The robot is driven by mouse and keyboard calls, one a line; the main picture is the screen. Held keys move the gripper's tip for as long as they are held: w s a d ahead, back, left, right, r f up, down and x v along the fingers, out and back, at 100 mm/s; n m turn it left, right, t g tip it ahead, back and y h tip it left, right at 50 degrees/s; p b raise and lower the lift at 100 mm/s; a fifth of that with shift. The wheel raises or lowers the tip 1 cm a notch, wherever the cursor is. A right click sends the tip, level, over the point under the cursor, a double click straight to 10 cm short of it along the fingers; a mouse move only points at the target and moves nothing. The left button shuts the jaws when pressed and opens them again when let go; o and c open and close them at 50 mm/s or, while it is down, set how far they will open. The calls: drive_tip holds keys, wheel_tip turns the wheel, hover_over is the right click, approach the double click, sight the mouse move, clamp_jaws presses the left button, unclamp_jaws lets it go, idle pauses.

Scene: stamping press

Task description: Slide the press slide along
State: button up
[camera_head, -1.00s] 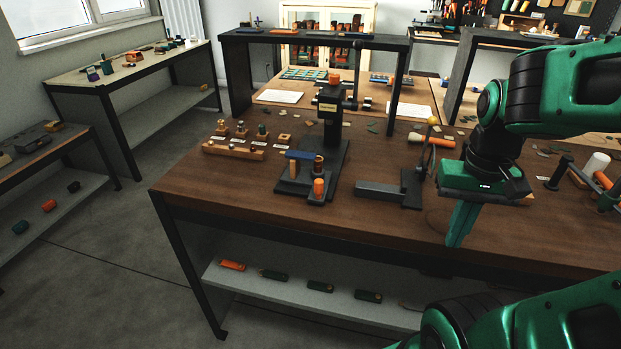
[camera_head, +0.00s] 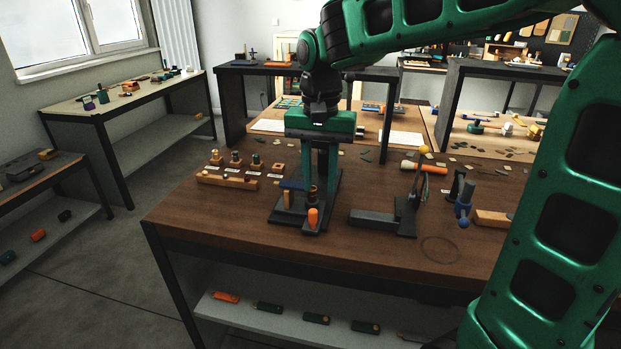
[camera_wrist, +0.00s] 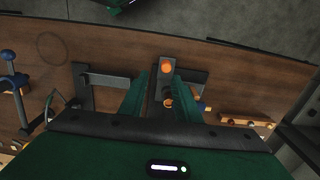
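The stamping press has a dark base plate (camera_head: 285,219) on the brown bench, also seen in the wrist view (camera_wrist: 160,112). A short orange cylinder (camera_head: 313,217) stands at its front end; the wrist view shows it from above (camera_wrist: 167,68). A blue bar on a wooden post (camera_head: 289,187) is at the left of the base. My gripper (camera_head: 320,188) is open over the press, its two green fingers pointing down and apart. My arm and gripper hide the press column and head. I cannot clearly pick out the slide or tell whether the fingers touch anything.
A wooden strip with small pieces (camera_head: 227,181) lies left of the press. A dark L-shaped fixture with a lever (camera_head: 405,215) stands right of it, by an orange-handled tool (camera_head: 425,168). A dark shelf frame (camera_head: 235,110) rises behind. The bench's front strip is clear.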

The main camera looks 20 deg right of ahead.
sight(313, 210)
drive_tip(key=shift+w+a, duration=0.3)
drive_tip(key=shift+a, duration=0.35)
drive_tip(key=shift+d+f, duration=0.1)
drive_tip(key=shift+f, duration=3.75)
clamp_jaws()
